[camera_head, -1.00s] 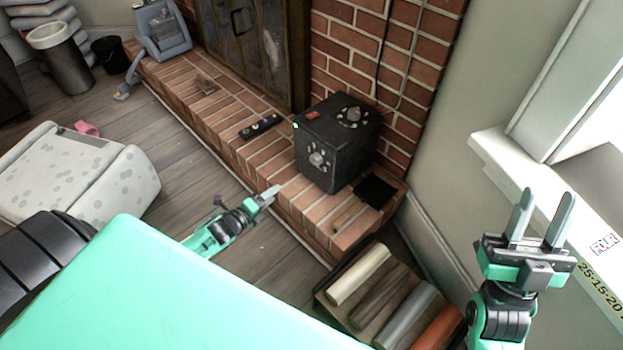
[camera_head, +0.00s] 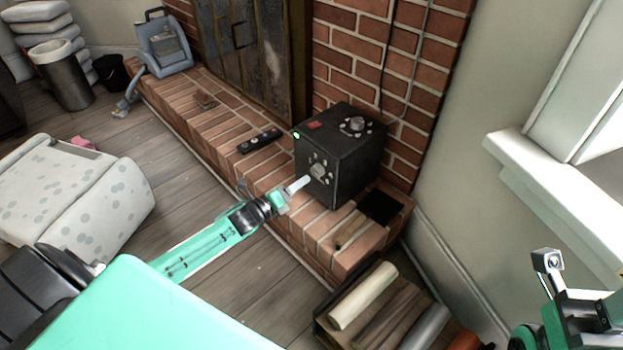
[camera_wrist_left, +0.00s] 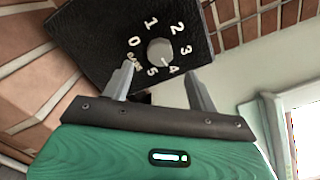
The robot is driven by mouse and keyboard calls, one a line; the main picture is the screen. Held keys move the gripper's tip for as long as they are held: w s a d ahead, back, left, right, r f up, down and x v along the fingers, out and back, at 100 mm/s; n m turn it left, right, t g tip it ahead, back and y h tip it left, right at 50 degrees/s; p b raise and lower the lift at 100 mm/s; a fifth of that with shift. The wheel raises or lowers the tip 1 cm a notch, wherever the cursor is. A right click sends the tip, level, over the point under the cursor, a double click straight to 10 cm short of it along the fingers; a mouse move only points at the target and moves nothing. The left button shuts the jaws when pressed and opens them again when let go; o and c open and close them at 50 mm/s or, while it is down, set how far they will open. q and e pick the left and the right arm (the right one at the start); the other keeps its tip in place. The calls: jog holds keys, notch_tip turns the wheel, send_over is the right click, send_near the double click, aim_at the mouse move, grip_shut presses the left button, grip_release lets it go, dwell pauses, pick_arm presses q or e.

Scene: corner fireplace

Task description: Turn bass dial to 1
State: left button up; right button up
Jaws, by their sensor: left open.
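A dark speaker box (camera_head: 350,175) stands on the brick hearth. Its front face has a grey round dial (camera_head: 318,171), and another dial (camera_head: 355,124) is on its top. In the left wrist view, the front dial (camera_wrist_left: 160,51) is ringed by numbers 0 to 5, and its light mark seems to point near 4. My right gripper is only partly visible at lower right.
A black remote (camera_head: 259,141) lies on the hearth (camera_head: 225,125) left of the box. A dark flat item (camera_head: 381,207) lies to its right. A crate of rolls and logs (camera_head: 365,300) is in front, and a spotted ottoman (camera_head: 75,195) is at left.

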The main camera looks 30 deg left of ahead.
aim_at(314, 174)
pick_arm(q)
jog(key=shift+b+x, duration=0.9)
jog(key=shift+x, duration=2.15)
jog(key=c, duration=1)
